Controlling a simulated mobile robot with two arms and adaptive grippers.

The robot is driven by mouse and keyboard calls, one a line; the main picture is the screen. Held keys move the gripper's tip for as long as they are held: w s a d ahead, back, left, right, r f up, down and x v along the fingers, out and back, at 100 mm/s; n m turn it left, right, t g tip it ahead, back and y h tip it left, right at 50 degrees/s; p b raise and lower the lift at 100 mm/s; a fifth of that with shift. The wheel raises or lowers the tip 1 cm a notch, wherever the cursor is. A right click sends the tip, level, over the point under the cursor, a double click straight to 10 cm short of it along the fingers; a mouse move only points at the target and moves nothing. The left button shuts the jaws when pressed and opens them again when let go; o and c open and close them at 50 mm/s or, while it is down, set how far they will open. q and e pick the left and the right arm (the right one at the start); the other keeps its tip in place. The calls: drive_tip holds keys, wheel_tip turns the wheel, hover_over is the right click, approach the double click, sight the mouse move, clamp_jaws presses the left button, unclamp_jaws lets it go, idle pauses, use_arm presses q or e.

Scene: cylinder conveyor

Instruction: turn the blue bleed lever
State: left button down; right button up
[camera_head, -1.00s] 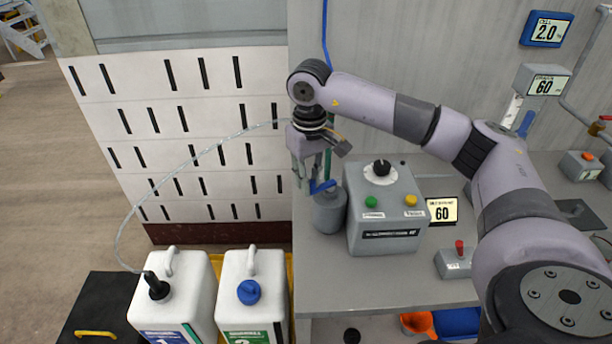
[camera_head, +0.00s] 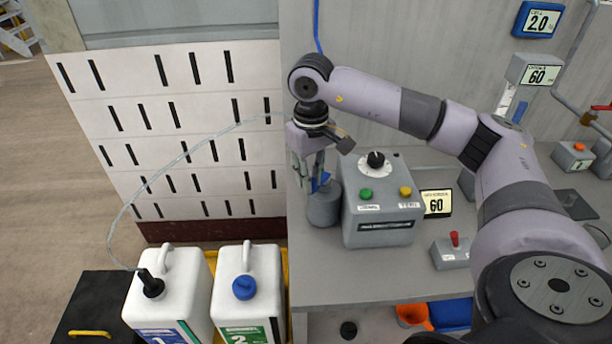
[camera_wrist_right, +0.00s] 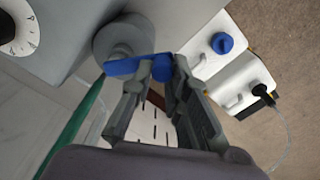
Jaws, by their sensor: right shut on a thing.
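The blue bleed lever (camera_wrist_right: 134,66) sits on top of the grey cylindrical pump head (camera_wrist_right: 118,38), on the side of the grey pump box. In the head view the lever (camera_head: 321,182) is partly hidden by my right gripper (camera_head: 316,172), which points down over the pump head (camera_head: 323,206). In the right wrist view my right gripper (camera_wrist_right: 155,80) has its fingers around the lever's blue part, shut on it. My left gripper is not in view.
The pump box (camera_head: 382,208) carries a dial, a green and a yellow button. A small display (camera_head: 437,203) and a red-switch box (camera_head: 451,252) stand to the right. Two white canisters (camera_head: 170,295) (camera_head: 249,300) stand at lower left, with a clear tube running from the left one.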

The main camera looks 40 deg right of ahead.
drive_tip(key=shift+s+d+f, duration=0.15)
drive_tip(key=shift+s+d, duration=0.25)
drive_tip(key=shift+d, duration=0.05)
drive_tip(key=shift+s+d, duration=0.1)
drive_tip(key=shift+s+d+b, duration=0.25)
drive_tip(key=shift+s+b, duration=0.05)
drive_tip(key=shift+s+d, duration=0.15)
drive_tip(key=shift+d, duration=0.05)
drive_tip(key=shift+s+d, duration=0.1)
drive_tip(key=o, duration=0.7)
drive_tip(key=shift+d, duration=0.15)
drive_tip(key=o, duration=1.2)
drive_tip(key=shift+c, duration=0.2)
